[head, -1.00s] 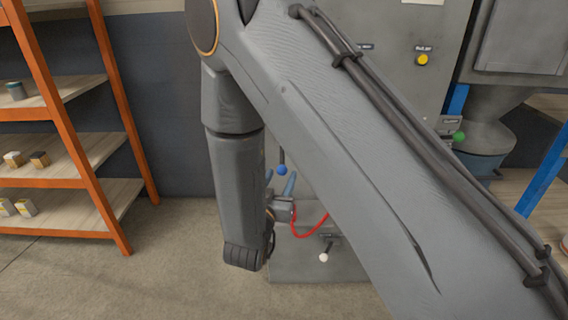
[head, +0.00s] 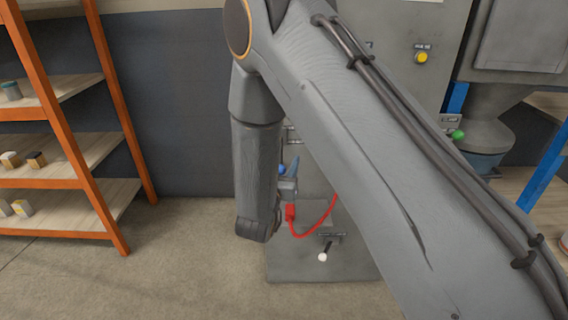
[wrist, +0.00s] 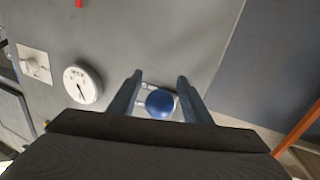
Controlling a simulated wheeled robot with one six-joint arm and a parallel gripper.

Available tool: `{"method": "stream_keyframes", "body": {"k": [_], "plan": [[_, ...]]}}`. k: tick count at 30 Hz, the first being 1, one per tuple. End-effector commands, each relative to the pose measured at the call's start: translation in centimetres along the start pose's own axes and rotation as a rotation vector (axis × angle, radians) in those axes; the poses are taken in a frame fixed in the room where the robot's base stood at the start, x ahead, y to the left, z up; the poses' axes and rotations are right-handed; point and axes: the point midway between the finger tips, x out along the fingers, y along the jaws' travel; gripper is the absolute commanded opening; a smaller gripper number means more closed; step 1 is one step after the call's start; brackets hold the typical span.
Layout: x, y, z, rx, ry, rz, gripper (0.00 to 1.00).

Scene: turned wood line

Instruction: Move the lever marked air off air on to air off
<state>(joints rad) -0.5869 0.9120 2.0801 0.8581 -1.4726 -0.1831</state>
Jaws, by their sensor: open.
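A lever with a blue ball knob (head: 282,168) is on the front of the grey machine (head: 300,262), partly hidden behind my arm. In the wrist view the blue knob (wrist: 159,103) lies between the two blue-grey fingers of my gripper (wrist: 160,80). The fingers are apart, with a gap on each side of the knob. In the head view my gripper (head: 288,187) is at the knob, mostly hidden by my forearm. A small label plate behind the knob is mostly covered, and I cannot read its words.
A white-knobbed lever (head: 322,257) is low on the machine, below a red cable (head: 318,228). A yellow knob (head: 422,57) and green knob (head: 457,135) are at the right. A round gauge (wrist: 83,83) is left of the fingers. Orange shelves (head: 85,150) stand left.

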Motion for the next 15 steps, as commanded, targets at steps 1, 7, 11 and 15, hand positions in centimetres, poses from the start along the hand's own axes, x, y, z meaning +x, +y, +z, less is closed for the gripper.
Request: {"method": "stream_keyframes", "body": {"k": [1,7,11,15], "plan": [[-0.01,0.00,0.00,0.000,0.000,0.000,0.44],[-0.03,0.00,0.00,0.000,0.000,0.000,0.14],[-0.04,-0.01,-0.01,0.000,0.000,0.000,0.00],[-0.06,-0.01,-0.04,0.000,-0.001,0.000,0.00]]}}
